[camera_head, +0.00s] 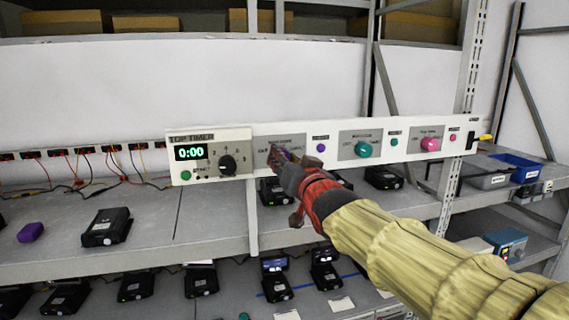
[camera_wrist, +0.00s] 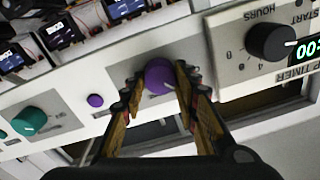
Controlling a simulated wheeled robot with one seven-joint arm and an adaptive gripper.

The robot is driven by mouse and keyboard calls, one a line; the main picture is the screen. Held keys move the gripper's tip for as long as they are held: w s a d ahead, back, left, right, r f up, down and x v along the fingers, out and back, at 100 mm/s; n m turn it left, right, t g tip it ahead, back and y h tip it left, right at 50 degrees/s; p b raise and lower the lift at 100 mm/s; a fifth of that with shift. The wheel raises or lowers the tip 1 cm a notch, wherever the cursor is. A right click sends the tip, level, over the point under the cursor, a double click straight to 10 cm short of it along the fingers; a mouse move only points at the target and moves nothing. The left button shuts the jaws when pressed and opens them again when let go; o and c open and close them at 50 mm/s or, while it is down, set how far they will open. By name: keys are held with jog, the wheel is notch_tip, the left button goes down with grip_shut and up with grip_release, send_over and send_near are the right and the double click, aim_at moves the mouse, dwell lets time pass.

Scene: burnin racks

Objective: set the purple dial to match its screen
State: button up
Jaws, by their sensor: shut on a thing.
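The purple dial (camera_wrist: 158,76) is a round knob with a pale pointer mark on a grey plate of the white panel. My gripper (camera_wrist: 155,86) has its fingers on either side of the dial and is shut on it. In the head view my gripper (camera_head: 283,158) hides most of the dial and its plate. I cannot read the dial's setting. A timer screen (camera_head: 190,152) left of it shows 0:00 in green digits; part of it shows in the wrist view (camera_wrist: 307,50). No screen on the dial's own plate is visible.
A black timer dial (camera_head: 228,165) sits left. A small purple button (camera_head: 321,148), a teal dial (camera_head: 363,149) and a pink dial (camera_head: 430,144) sit right along the panel (camera_head: 213,134). Several black devices stand on the shelf below, with a purple block (camera_head: 31,232) at far left.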

jog(key=shift+f+m+b, duration=0.1)
jog(key=shift+m+b, duration=0.4)
jog(key=shift+m, duration=1)
jog(key=o, duration=1.2)
jog(key=shift+c, duration=0.2)
jog(key=v, duration=1.2)
